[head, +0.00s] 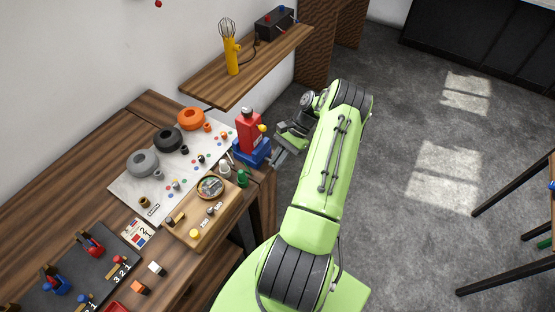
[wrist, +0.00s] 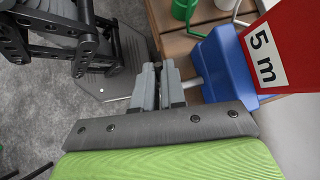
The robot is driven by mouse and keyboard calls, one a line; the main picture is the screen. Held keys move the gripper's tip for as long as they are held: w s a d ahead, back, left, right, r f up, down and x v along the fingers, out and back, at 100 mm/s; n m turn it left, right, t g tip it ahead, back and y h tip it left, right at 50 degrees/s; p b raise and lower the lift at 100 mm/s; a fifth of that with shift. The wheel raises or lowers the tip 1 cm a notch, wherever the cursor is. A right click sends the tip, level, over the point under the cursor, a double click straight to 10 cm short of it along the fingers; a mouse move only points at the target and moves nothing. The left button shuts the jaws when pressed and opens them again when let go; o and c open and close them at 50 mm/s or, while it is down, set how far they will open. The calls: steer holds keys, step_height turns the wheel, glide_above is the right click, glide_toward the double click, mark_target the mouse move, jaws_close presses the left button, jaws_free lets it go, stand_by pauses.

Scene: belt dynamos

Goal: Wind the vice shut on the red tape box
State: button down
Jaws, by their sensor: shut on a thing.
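The red tape box (head: 248,133) stands upright in the blue vice (head: 256,156) at the right end of the workbench. In the wrist view the red tape box (wrist: 285,45) fills the upper right, with a "5 m" label, and the blue vice (wrist: 222,68) is beside it. A pale screw rod (wrist: 194,82) runs from the vice to my gripper (wrist: 164,82). My gripper is shut at the vice's handle end, off the bench edge; its fingers hide most of the handle. I cannot tell whether the jaws touch the box.
Grey, black and orange rings lie on a white board (head: 128,186). A wall shelf (head: 210,92) with a yellow whisk (head: 231,58) hangs behind.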

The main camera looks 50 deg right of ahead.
steer(key=c, duration=1.2)
jaws_free()
steer(key=shift+d, duration=0.1)
steer(key=v, duration=1.5)
steer(key=shift+s+d+r, duration=0.1)
steer(key=shift+d+r, duration=0.05)
steer(key=shift+r, duration=0.2)
